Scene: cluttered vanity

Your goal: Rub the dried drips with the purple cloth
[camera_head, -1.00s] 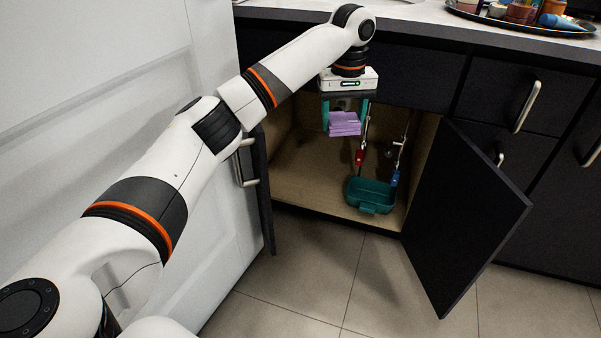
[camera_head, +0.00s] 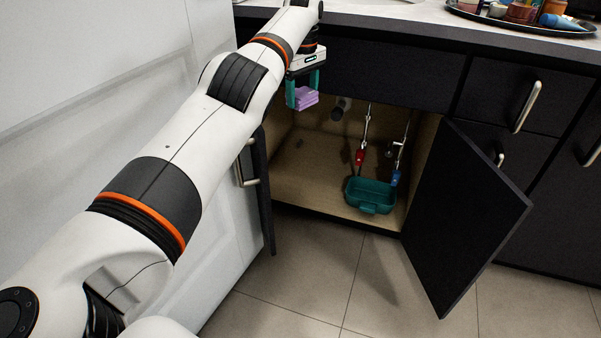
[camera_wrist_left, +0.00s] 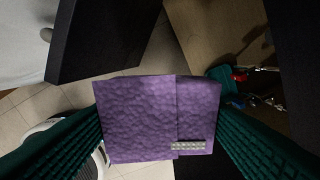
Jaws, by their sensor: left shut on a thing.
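The purple cloth (camera_head: 307,99) is a folded pad held between the teal fingers of my left gripper (camera_head: 303,93). The gripper is shut on it, in front of the upper left of the open cabinet. In the left wrist view the cloth (camera_wrist_left: 138,118) fills the middle between both fingers, with a small pale strip near its lower right edge. I cannot clearly make out the dried drips; a small dark mark (camera_head: 299,143) shows on the cabinet's inside at the back left. My right gripper is not in view.
The cabinet floor (camera_head: 315,185) is mostly bare. A teal bin (camera_head: 371,196) stands at its right, below pipes with red (camera_head: 360,157) and blue (camera_head: 396,177) handles. An open door (camera_head: 465,215) juts out right, another (camera_head: 263,190) left. A tray (camera_head: 480,20) of toiletries sits on the counter.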

